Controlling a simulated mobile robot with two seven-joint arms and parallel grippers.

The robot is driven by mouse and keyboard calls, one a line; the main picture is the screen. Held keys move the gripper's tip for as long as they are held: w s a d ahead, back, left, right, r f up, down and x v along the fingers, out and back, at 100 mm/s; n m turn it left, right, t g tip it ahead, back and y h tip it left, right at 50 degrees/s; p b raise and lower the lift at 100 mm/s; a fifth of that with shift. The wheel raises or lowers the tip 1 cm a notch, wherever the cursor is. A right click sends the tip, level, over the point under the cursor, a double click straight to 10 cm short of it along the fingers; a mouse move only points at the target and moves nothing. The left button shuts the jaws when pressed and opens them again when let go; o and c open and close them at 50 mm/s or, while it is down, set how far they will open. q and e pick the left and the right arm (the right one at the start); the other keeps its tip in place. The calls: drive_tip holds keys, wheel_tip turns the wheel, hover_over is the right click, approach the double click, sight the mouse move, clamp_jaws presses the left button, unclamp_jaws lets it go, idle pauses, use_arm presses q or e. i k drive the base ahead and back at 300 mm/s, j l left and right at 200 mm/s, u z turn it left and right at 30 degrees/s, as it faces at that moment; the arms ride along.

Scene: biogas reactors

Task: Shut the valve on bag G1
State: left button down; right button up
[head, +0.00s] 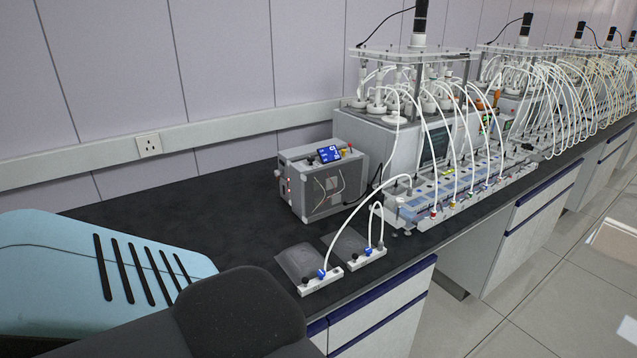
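Two flat grey bags lie side by side on the black bench: a left bag (297,258) and a right bag (345,241). Each has a white strip along its front edge, the left strip (326,282) and the right strip (371,256). A small blue valve (321,273) sits on the left strip, and another blue valve (367,250) on the right one. Dark knobs and white tubes also join the strips. Labels are too small to read, so I cannot tell which bag is G1 or how the valves are set. Neither gripper is in view.
A grey box instrument (320,182) with a blue screen stands behind the bags. White reactor units with many tubes (440,165) fill the bench to the right. Bare black benchtop (200,225) lies left of the bags. Drawers (380,312) are below the bench edge.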

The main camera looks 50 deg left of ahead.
sight(321, 273)
drive_tip(key=u, duration=1.75)
